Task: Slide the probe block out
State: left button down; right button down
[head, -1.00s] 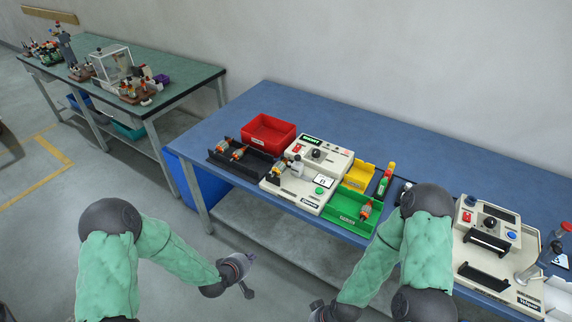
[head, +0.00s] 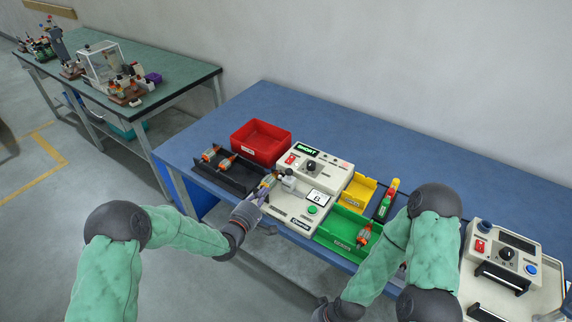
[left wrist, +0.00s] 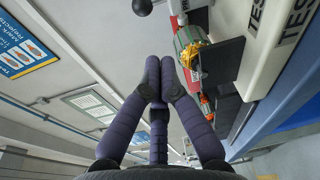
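The tester (head: 290,207) is a pale unit with a lit SHORT display on the blue bench. A small light-grey block, which seems to be the probe block (head: 289,182), stands on it beside an orange-and-silver armature (head: 268,181). My left gripper (head: 262,194) is at the tester's left front edge, close to the armature. In the left wrist view its purple fingers (left wrist: 158,70) come together at the tips with nothing visible between them. The armature's copper winding (left wrist: 190,45) shows just right of the fingers. My right gripper (head: 322,311) is at the bottom edge, its fingers hidden.
A black tray (head: 235,182) with armatures and a red bin (head: 262,140) lie left of the tester. A yellow bin (head: 358,190) and a green bin (head: 340,230) holding an armature lie right. A second unit (head: 515,262) stands farther right. The bench's back is clear.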

aim_at(289, 179)
pick_arm(q)
jog(key=shift+w+d, duration=0.3)
jog(key=shift+w, duration=0.2)
jog(key=shift+s+r, duration=0.1)
pick_arm(e)
jog(key=shift+w+d, duration=0.2)
jog(key=shift+w, duration=0.15)
pick_arm(q)
jog(key=shift+s+a, duration=0.1)
